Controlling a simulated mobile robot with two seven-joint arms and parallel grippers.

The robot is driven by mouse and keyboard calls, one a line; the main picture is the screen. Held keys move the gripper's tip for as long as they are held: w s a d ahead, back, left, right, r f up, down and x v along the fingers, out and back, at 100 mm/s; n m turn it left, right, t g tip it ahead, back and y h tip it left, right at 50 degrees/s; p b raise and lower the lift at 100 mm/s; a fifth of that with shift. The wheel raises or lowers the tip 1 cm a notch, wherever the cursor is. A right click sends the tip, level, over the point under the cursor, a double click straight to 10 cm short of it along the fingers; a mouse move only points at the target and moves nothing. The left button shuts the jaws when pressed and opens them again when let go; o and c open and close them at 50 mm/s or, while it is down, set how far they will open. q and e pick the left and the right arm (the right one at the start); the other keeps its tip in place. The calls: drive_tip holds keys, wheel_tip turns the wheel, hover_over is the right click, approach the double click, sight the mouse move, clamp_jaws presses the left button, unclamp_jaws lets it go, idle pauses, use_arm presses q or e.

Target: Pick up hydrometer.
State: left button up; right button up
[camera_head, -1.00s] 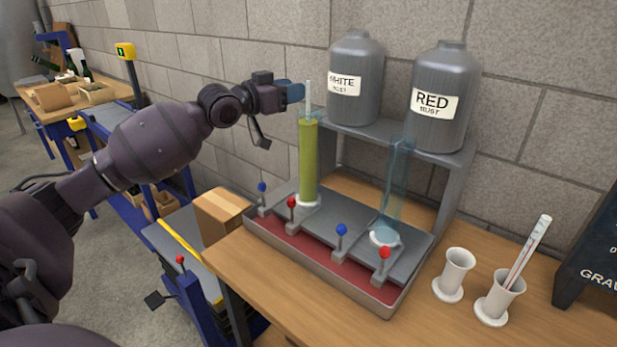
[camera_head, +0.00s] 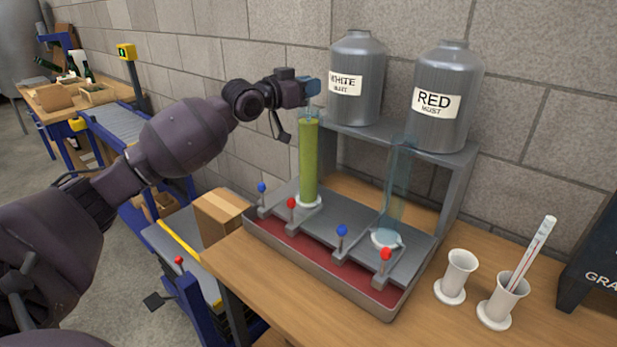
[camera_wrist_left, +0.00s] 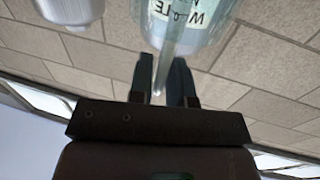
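A tall jar of yellow-green liquid (camera_head: 308,165) stands upright at the back left of the grey filling stand. The hydrometer is a thin clear stem, mostly hidden behind my left gripper (camera_head: 312,89) at the jar's mouth in the head view. In the wrist view the hydrometer's pale stem (camera_wrist_left: 164,66) runs between the two fingers of my left gripper (camera_wrist_left: 163,85). The fingers look apart, with a gap beside the stem. The hydrometer's lower part is hidden in the liquid. My right gripper is not in view.
The WHITE tank (camera_head: 355,70) and the RED tank (camera_head: 445,80) stand behind, on a shelf. An empty clear jar (camera_head: 396,190) stands right on the stand. Levers line the stand's front. White cups (camera_head: 458,270) stand far right, one holding a scaled tube (camera_head: 533,250).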

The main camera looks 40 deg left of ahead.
use_arm(q)
clamp_jaws()
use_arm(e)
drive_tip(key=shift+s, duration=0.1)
use_arm(q)
wheel_tip(320, 180, up, 28)
drive_tip(key=p, duration=0.3)
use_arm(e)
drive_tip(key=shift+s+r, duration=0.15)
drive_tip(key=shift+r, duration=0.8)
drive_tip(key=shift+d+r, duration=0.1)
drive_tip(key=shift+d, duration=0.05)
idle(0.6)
